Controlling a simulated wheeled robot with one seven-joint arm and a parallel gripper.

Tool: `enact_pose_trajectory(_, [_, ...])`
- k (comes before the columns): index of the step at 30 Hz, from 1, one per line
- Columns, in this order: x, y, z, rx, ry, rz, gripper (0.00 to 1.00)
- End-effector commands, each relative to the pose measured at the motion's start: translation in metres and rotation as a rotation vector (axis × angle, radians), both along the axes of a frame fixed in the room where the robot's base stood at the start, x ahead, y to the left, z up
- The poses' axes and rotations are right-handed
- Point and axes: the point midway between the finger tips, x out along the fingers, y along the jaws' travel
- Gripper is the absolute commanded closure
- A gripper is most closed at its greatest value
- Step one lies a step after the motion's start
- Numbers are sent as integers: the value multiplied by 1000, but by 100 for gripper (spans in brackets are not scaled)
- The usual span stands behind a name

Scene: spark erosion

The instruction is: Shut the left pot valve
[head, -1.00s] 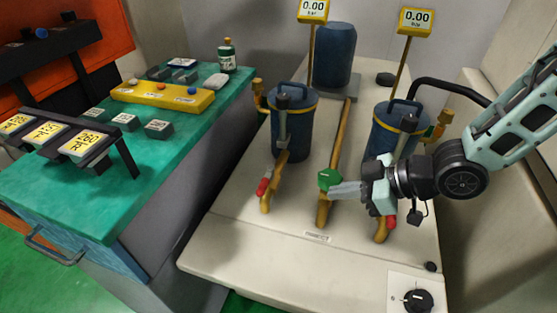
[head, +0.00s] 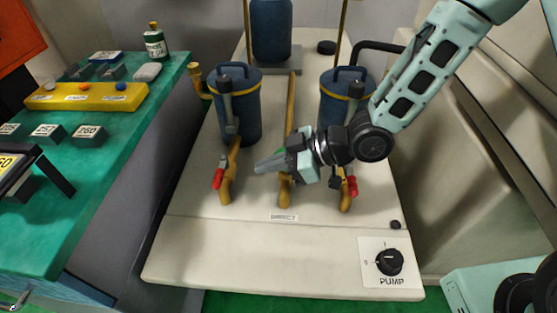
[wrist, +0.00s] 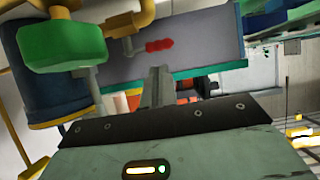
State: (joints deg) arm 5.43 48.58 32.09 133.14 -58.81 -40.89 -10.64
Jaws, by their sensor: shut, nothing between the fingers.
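The left pot (head: 240,118) is a dark blue canister with a yellow band. Below it a brass pipe (head: 227,190) carries a red valve handle (head: 218,178), which points down along the pipe, slightly to its left. The red handle also shows in the wrist view (wrist: 160,46), lying sideways beyond my fingers. My gripper (head: 260,167) is shut and empty, pointing left, to the right of the red handle and apart from it. A green handle (head: 281,152) on the middle pipe is mostly hidden behind my gripper; it is large and close in the wrist view (wrist: 62,46).
The right pot (head: 340,100) has its own red handle (head: 352,186), beside my wrist. A pump knob (head: 390,262) sits at the front right of the white bench top (head: 270,250). A green table (head: 110,160) with blocks stands left. The bench front is clear.

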Motion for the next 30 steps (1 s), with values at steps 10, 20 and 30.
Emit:
enact_pose_trajectory(10, [8, 59, -30, 0, 1, 0, 100])
enact_pose_trajectory(20, [11, 77, -40, 0, -1, 0, 100])
enact_pose_trajectory(30, [12, 78, -40, 0, -1, -2, 100])
